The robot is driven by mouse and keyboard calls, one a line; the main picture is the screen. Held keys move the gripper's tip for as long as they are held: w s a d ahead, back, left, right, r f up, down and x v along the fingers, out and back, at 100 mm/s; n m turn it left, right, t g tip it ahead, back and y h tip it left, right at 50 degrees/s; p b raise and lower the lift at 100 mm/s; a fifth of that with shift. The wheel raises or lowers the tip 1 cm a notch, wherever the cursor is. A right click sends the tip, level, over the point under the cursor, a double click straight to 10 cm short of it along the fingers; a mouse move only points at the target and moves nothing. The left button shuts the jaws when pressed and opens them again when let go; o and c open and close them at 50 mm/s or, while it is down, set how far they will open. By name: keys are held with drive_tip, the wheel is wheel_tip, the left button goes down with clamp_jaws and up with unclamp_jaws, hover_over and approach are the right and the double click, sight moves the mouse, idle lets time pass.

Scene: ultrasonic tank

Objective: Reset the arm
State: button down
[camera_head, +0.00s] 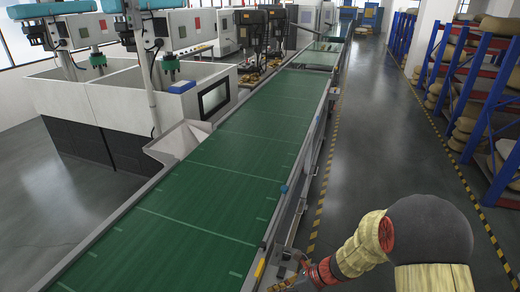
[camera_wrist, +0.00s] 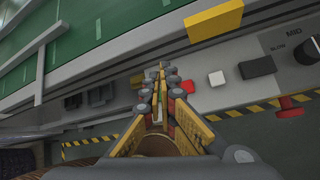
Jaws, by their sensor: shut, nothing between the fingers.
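My gripper (camera_wrist: 158,76) is in the middle of the wrist view with its fingers drawn together at the tips, shut and empty. In the head view my arm reaches from the lower right toward the conveyor's near right side. My gripper (camera_head: 283,277) is small there at the bottom edge, beside the conveyor's side rail. Its fingertips are hard to make out in that view.
A long green conveyor (camera_head: 215,165) runs away from me. A white machine enclosure (camera_head: 110,100) stands on its left. The grey aisle floor (camera_head: 385,130) is clear. A control panel (camera_wrist: 275,60) with knobs lies near my gripper.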

drive_tip(key=s+d+r+n+t+h+b, duration=0.1)
drive_tip(key=s+d+r+n+h+b, duration=0.1)
drive_tip(key=s+r+n, duration=0.4)
drive_tip(key=s+d+r+n+t+h+b, duration=0.2)
drive_tip(key=s+d+r+n, duration=0.4)
drive_tip(key=r+n, duration=0.4)
drive_tip(key=s+d+r+n+t+h+b, duration=0.1)
drive_tip(key=s+d+r+n+h+b, duration=0.3)
drive_tip(key=n, duration=0.5)
wheel_tip(320, 180, up, 4)
drive_tip(key=shift+s+d+f+h, duration=0.1)
drive_tip(key=shift+s+d+h, duration=0.3)
drive_tip(key=shift+s+d, duration=0.5)
drive_tip(key=shift+a, duration=0.1)
